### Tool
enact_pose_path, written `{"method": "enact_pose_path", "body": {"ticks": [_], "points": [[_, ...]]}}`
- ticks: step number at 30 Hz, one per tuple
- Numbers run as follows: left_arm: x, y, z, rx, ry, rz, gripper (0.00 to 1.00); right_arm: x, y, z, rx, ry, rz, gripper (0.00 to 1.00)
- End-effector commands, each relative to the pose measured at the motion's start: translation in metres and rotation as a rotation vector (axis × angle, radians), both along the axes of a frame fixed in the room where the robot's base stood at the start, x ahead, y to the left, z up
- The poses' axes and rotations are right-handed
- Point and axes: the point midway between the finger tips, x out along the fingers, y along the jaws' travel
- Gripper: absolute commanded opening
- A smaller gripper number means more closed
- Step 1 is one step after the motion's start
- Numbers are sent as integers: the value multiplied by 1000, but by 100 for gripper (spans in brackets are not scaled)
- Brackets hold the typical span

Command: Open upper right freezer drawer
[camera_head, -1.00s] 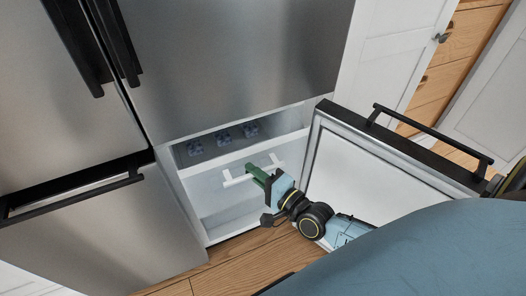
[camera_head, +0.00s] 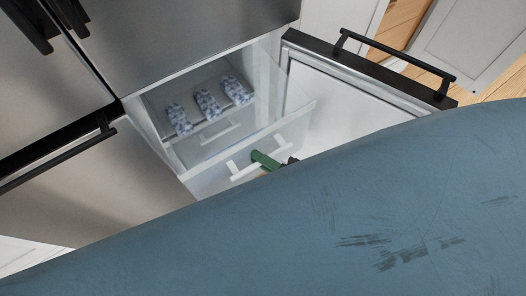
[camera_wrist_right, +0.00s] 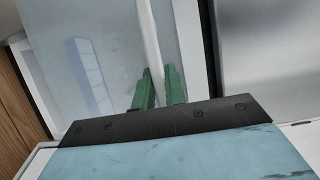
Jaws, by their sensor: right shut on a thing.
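The upper right freezer drawer (camera_head: 200,178) is clear-walled with a white front handle (camera_head: 240,170). It stands pulled out from the open compartment. My right gripper (camera_head: 261,159), with green fingers, is at this handle. In the right wrist view, the green fingers (camera_wrist_right: 160,88) are shut on the white handle bar (camera_wrist_right: 150,38). My left gripper is not in view.
The freezer door (camera_head: 350,110) with its black handle (camera_head: 395,57) stands open on the right. Blue patterned items (camera_head: 207,103) show inside the compartment area. Another white handle (camera_head: 218,134) shows behind the drawer front. A closed freezer door (camera_head: 110,190) is on the left.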

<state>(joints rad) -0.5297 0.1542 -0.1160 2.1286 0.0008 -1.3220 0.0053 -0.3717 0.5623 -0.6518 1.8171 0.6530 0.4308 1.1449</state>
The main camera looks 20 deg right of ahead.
Motion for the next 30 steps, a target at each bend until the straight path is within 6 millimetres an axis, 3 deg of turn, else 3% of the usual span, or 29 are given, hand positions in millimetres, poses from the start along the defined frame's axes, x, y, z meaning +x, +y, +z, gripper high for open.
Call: {"method": "enact_pose_path", "body": {"ticks": [8, 9, 14, 30], "points": [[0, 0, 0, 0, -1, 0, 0, -1, 0, 0, -1, -1, 0, 0], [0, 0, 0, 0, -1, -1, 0, -1, 0, 0, -1, -1, 0, 14], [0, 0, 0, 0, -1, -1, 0, 0, 0, 0, -1, -1, -1, 35], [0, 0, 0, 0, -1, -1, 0, -2, -2, 0, -1, 1, -1, 35]]}}
